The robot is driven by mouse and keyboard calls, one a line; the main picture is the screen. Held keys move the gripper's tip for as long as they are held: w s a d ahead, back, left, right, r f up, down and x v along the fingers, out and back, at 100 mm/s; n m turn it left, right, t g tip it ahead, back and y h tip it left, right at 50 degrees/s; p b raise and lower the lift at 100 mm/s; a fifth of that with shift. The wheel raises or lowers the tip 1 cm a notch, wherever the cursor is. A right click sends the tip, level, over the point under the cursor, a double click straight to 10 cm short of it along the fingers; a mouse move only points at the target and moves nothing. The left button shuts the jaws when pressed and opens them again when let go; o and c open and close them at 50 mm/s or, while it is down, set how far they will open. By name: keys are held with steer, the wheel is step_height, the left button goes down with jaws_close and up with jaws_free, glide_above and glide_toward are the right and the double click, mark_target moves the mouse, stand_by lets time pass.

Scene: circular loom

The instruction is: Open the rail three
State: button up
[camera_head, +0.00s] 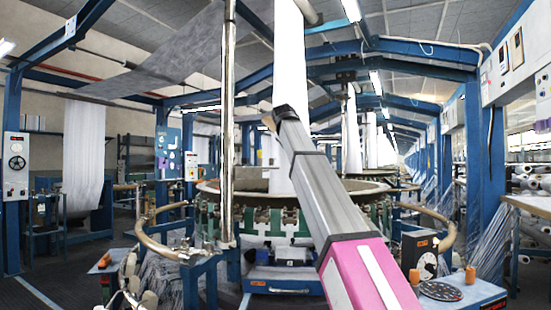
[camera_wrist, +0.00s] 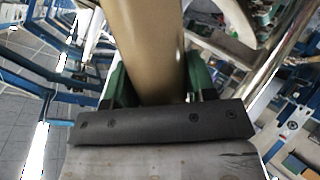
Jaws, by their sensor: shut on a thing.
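In the wrist view a thick tan tube, a rail (camera_wrist: 155,38), runs from between my fingers to the top edge. My gripper (camera_wrist: 156,82) is shut on it, with a green finger on each side and the dark gripper body below. In the head view a curved tan rail (camera_head: 151,240) stands at the left front of the loom (camera_head: 255,218) and another curved rail (camera_head: 440,222) at its right. No label shows which is rail three. My grey and pink arm crosses the loom in the head view; the grip itself is not clear there.
A shiny upright pole (camera_head: 228,130) stands just left of my arm. A blue-topped table (camera_head: 470,298) with an orange spool and a dark disc is at the lower right. Blue posts stand on both sides. Bare floor (camera_head: 60,285) shows at the lower left.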

steer(key=w+d+r, duration=0.2)
steer(key=d+r, duration=0.2)
steer(key=d, duration=0.2)
steer(key=shift+w+m+y, duration=0.15)
steer(key=shift+m+y, duration=0.25)
steer(key=shift+f, duration=0.1)
steer(key=o, duration=1.3)
steer(key=shift+c, duration=0.2)
steer(key=v, duration=1)
steer(key=shift+s+r, duration=0.2)
steer(key=shift+r, duration=0.2)
